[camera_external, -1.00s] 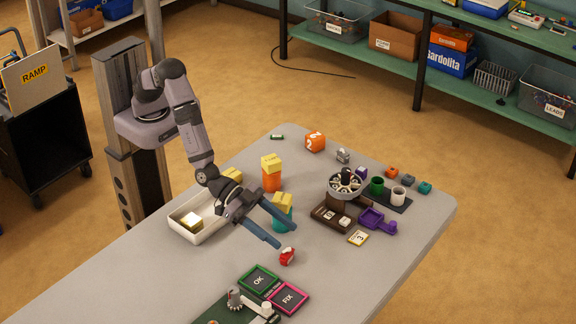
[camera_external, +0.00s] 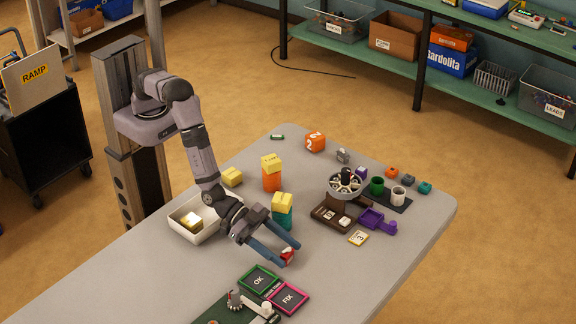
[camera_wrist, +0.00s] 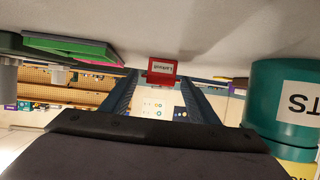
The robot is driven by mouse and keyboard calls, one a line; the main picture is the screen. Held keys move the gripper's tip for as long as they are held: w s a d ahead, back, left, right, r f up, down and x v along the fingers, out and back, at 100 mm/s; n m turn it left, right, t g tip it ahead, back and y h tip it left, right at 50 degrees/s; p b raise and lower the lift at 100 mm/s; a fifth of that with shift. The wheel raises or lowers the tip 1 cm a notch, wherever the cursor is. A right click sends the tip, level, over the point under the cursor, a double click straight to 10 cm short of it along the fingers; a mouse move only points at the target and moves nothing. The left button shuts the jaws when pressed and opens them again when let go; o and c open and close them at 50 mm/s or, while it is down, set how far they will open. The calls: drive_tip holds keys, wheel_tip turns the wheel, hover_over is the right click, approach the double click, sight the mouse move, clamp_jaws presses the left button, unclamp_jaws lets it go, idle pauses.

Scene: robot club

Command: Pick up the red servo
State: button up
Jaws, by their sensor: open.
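The red servo (camera_external: 287,253) lies on the grey table, between the tips of my gripper's fingers. It has a white label on its red body and also shows in the wrist view (camera_wrist: 162,69). My gripper (camera_external: 288,254) is low over the table and open, its two blue fingers reaching to either side of the servo. In the wrist view the servo sits between the fingers (camera_wrist: 160,84) near their tips. I cannot tell whether either finger touches it.
The green OK tray (camera_external: 258,279) and pink FIX tray (camera_external: 289,298) lie just in front. A white bin (camera_external: 190,236) sits to the left.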

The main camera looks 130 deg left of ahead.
sight(287, 250)
drive_tip(key=shift+x, duration=0.8)
drive_tip(key=shift+s, duration=0.1)
drive_tip(key=shift+c, duration=0.3)
drive_tip(key=c, duration=0.8)
drive_tip(key=shift+o, duration=0.2)
drive_tip(key=shift+r+b, duration=0.6)
drive_tip(key=shift+r, duration=4.4)
